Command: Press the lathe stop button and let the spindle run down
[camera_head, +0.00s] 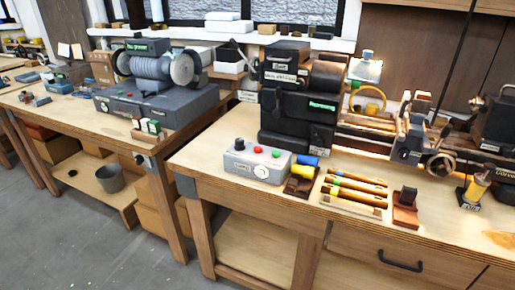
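The lathe (290,115) stands on the right workbench, with its dark headstock at the left end and its bed running right. A grey control box (238,168) sits in front of the headstock near the bench's left end. Its top has a black knob (239,143), a red button (257,149) and a green button (276,153). A round white dial is on its front. I cannot read the button labels or tell whether the spindle turns. Neither of my grippers is in view.
Right of the box are yellow and blue spools (304,171), a rack of wood-handled tools (355,187) and a reddish-brown block (405,212). A bench grinder (150,72) stands on the left bench. A grey bucket (111,178) is on its lower shelf. Grey floor is open at lower left.

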